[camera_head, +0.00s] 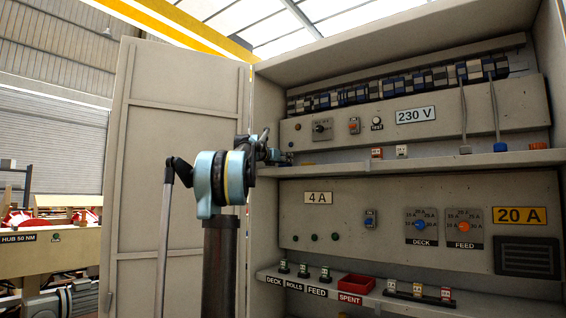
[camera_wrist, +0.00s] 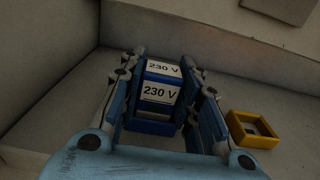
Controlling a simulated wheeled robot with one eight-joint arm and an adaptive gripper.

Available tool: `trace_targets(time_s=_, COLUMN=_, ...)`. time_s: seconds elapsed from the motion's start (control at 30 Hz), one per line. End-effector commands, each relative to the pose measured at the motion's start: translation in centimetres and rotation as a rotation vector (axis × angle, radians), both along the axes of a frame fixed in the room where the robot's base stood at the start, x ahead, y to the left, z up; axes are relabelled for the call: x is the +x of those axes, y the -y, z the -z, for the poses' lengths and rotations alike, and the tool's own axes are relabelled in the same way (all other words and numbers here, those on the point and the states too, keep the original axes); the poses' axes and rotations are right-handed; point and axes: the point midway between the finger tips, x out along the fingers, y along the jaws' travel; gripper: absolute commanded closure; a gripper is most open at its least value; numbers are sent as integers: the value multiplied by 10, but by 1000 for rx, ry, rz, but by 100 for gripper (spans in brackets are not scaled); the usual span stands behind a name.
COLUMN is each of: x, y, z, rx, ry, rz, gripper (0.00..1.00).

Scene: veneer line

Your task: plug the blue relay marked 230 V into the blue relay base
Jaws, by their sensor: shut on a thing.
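The blue relay marked 230 V (camera_wrist: 158,93) is between the two fingers of my gripper (camera_wrist: 163,100) in the wrist view. White 230 V labels show on two of its faces. My gripper is shut on it, low over a grey shelf surface. Blue also shows at the relay's lower end; I cannot tell whether this is the relay's own body or the blue relay base. In the head view my gripper (camera_head: 270,153) is at the left end of the cabinet's upper shelf, and the relay is not clearly visible there.
A square yellow base (camera_wrist: 254,129) with an open middle sits right of my gripper. The cabinet's side wall (camera_wrist: 50,45) is close on the left. The upper shelf (camera_head: 440,161) carries small labelled parts (camera_head: 377,153) and a blue plug-like part (camera_head: 500,147). The open cabinet door (camera_head: 170,110) stands left.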

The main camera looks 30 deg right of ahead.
Motion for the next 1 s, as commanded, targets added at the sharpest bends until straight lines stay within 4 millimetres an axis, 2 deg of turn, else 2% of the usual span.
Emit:
trace_targets(time_s=0.1, x=0, y=0, z=3, rx=0, ry=0, rz=0, gripper=94)
trace_targets(time_s=0.13, x=0, y=0, z=2, rx=0, ry=0, rz=0, gripper=63)
trace_targets(time_s=0.2, x=0, y=0, z=2, rx=0, ry=0, rz=0, gripper=47)
trace_targets(time_s=0.53, x=0, y=0, z=2, rx=0, ry=0, rz=0, gripper=46)
trace_targets(time_s=0.67, x=-2, y=-6, z=2, rx=0, ry=0, rz=-1, gripper=46)
trace_targets(time_s=0.77, x=-6, y=-17, z=2, rx=0, ry=0, rz=-1, gripper=46)
trace_targets(time_s=1.0, x=-23, y=-58, z=3, rx=0, ry=0, rz=-3, gripper=46)
